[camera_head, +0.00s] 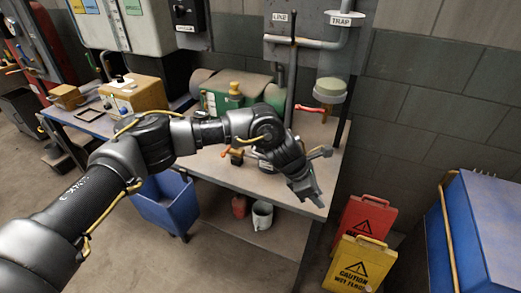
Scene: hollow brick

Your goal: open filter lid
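A round housing with a pale green top (331,86) hangs on the wall pipe under the "TRAP" sign, at the back right of the workbench (255,185). It may be the filter with its lid, but I cannot tell for sure. A red lever (310,109) sticks out just below and left of it. My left arm reaches in from the left, across the bench. My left gripper (312,192) points down over the bench's right front corner, apart from the housing. Its fingers are too small and dark to show a gap. My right gripper is out of view.
A green machine (222,92) and a yellow box (133,95) stand on benches to the left. A blue bin (166,203) stands below. Red (366,215) and yellow caution signs (357,264) and a blue cabinet (485,235) stand at right.

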